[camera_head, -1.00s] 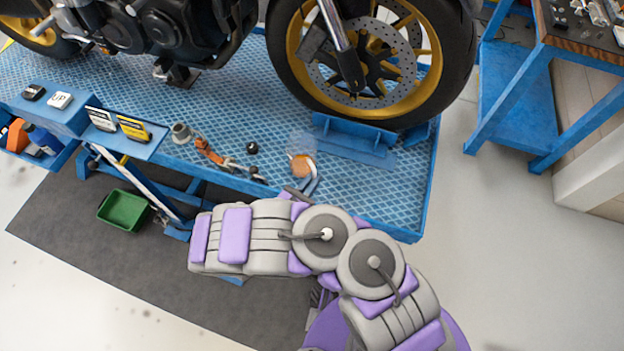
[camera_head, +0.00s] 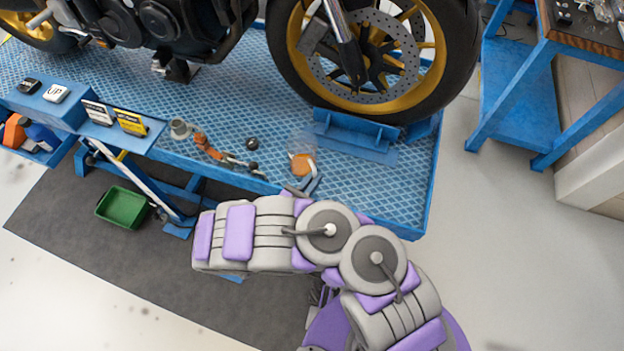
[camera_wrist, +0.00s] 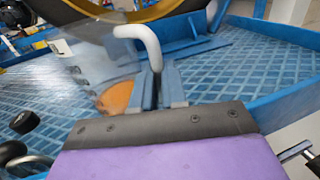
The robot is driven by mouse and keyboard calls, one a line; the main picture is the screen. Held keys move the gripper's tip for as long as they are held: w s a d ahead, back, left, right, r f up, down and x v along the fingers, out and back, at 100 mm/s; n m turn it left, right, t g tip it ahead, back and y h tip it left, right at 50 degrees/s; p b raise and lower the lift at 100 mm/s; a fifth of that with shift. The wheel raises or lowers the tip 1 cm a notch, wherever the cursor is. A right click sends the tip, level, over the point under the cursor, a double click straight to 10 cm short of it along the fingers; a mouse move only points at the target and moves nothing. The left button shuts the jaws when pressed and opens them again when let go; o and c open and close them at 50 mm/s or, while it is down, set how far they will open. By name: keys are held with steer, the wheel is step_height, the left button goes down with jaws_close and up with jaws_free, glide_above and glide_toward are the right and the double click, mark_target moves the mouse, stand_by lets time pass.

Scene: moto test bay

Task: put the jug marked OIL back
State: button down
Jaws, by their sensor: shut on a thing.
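A clear jug (camera_head: 301,163) with orange contents is at the front part of the blue lift deck (camera_head: 230,75), close to the wheel chock. In the wrist view the clear jug (camera_wrist: 112,82) is at left of centre, with a pale curved handle (camera_wrist: 145,40). No OIL mark can be read on it. My gripper (camera_head: 312,182) is at the jug's near right side. In the wrist view my gripper (camera_wrist: 160,85) is shut on the handle. I cannot tell whether the jug's base touches the deck.
A motorcycle front wheel (camera_head: 375,60) and blue chock (camera_head: 352,135) stand behind the jug. A grey cup (camera_head: 180,130), an orange-handled tool (camera_head: 205,147) and a black knob (camera_head: 252,143) lie to its left. Bare deck (camera_head: 390,190) is to its right. A green bin (camera_head: 122,208) sits below.

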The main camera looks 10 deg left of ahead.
steer(key=shift+f+b, duration=0.3)
steer(key=shift+f, duration=0.1)
stand_by(0.5)
steer(key=c, duration=1.1)
jaws_free()
steer(key=shift+s, duration=0.1)
steer(key=p+v, duration=0.4)
steer(key=v, duration=1.3)
steer(key=shift+a, duration=0.1)
